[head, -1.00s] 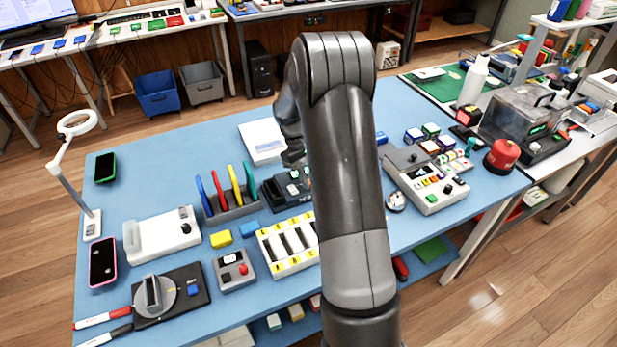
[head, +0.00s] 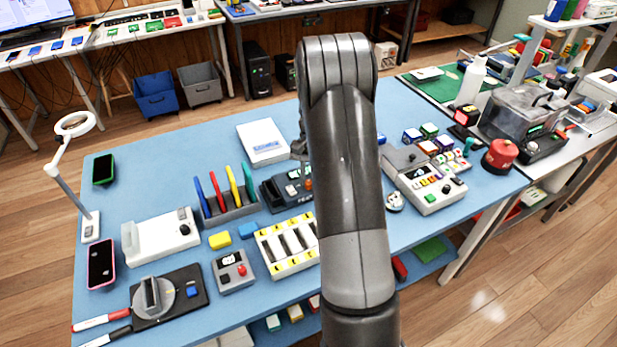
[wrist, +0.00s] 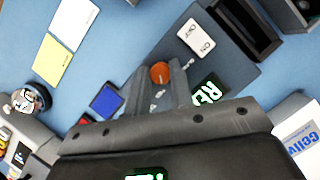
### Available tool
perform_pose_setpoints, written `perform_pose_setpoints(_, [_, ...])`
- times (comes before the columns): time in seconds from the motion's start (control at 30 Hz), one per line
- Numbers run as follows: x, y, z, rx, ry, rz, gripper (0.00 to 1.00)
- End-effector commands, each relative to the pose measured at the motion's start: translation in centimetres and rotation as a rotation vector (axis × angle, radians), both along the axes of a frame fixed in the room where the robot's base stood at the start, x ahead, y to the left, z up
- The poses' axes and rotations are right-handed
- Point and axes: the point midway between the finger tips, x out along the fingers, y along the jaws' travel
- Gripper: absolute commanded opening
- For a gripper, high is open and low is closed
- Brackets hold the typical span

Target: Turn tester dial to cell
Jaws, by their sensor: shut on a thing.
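The tester is a dark grey box (head: 280,190) near the middle of the blue table in the head view, partly hidden by my arm. In the wrist view its body (wrist: 222,65) shows a white ON switch (wrist: 196,38), a green lit display (wrist: 208,92) partly covered by my gripper, and a round orange dial (wrist: 159,72) with small white marks around it. My gripper (wrist: 162,82) is shut on the orange dial, its fingers reaching it from below in the picture. The dial's pointer and the word it is set to are not readable.
A white box (head: 262,142) lies behind the tester. A rack of coloured upright pieces (head: 230,208) stands to its left and a white tray with slots (head: 271,264) in front. A grey device with buttons (head: 430,190) is to the right. A blue block (wrist: 105,101) lies near my gripper.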

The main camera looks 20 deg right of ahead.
Motion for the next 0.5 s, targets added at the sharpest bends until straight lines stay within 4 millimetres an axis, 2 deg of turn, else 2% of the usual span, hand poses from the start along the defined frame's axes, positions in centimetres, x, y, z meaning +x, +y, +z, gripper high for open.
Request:
perform_pose_setpoints(0.2, [0.03,-0.07,0.06,0.000,-0.003,-0.111,0.00])
perform_pose_setpoints(0.5, [-0.01,-0.11,0.03,-0.001,-0.003,-0.174,0.00])
